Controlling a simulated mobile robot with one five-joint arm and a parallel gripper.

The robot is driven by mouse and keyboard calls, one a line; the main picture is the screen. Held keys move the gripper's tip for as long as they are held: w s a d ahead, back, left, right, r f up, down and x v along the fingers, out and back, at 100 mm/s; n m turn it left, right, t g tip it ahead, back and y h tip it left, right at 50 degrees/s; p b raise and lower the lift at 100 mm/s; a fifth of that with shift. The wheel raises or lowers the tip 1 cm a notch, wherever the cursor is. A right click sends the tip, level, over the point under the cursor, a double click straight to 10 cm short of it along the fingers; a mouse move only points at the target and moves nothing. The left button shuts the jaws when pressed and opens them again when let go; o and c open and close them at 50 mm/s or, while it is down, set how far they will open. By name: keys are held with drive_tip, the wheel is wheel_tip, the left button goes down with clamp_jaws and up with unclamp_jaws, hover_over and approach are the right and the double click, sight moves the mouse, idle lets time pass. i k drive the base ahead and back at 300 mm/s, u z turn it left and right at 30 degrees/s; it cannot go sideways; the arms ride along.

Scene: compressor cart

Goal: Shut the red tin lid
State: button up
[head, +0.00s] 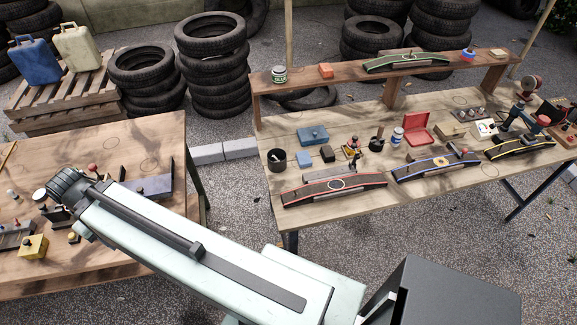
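The red tin (419,138) stands on the right-hand wooden table, toward its middle. Its lid (416,121) is open and stands up at the back of the tin. My arm reaches to the left, over the left-hand table, far from the tin. Its dark end, my gripper (68,188), is small and seen from behind. Its fingers cannot be made out, so I cannot tell whether it is open or shut.
A raised shelf (345,82) runs behind. The left table (130,235) holds several small items.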

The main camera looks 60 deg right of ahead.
sight(414, 120)
drive_tip(key=u, duration=0.1)
drive_tip(key=k, duration=0.1)
drive_tip(key=z, duration=2.9)
drive_tip(key=k, duration=0.85)
drive_tip(key=u, duration=0.95)
drive_tip(key=i, duration=1.05)
drive_tip(key=z, duration=1.15)
